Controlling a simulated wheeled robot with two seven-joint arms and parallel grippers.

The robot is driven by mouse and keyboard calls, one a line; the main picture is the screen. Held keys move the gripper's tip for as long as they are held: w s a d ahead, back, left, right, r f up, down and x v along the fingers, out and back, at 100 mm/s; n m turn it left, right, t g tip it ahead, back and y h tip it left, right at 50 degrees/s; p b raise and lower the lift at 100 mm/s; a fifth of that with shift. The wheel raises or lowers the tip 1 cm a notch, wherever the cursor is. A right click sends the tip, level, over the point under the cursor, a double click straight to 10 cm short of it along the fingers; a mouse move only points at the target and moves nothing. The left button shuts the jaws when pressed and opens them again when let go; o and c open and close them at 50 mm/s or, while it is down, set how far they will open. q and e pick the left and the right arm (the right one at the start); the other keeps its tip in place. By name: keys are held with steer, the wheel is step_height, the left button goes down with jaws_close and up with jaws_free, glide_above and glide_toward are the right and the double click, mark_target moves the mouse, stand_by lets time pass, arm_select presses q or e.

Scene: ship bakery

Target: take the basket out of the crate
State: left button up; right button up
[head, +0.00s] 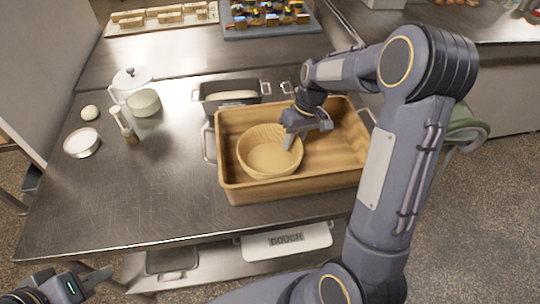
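The wooden crate (235,191) stands on the steel table. A round, ribbed tan basket (262,160) sits upright in its left half and looks empty. My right gripper (291,141) reaches down into the crate at the basket's right rim. One finger overlaps the rim; the other finger is hard to make out, so I cannot tell whether it grips the rim. My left gripper (106,281) is at the bottom left, in front of the table and well away from the crate. Its fingers look apart, with nothing between them.
A loaf tin (212,103) stands behind the crate. At left are a white canister (130,78), a white bowl (144,102), a shaker (124,126) and a small round tin (82,144). The table's front left is clear. A "DOUGH" bin (286,241) sits below.

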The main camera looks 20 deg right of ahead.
steer(key=c, duration=0.4)
jaws_close()
steer(key=shift+r, duration=0.15)
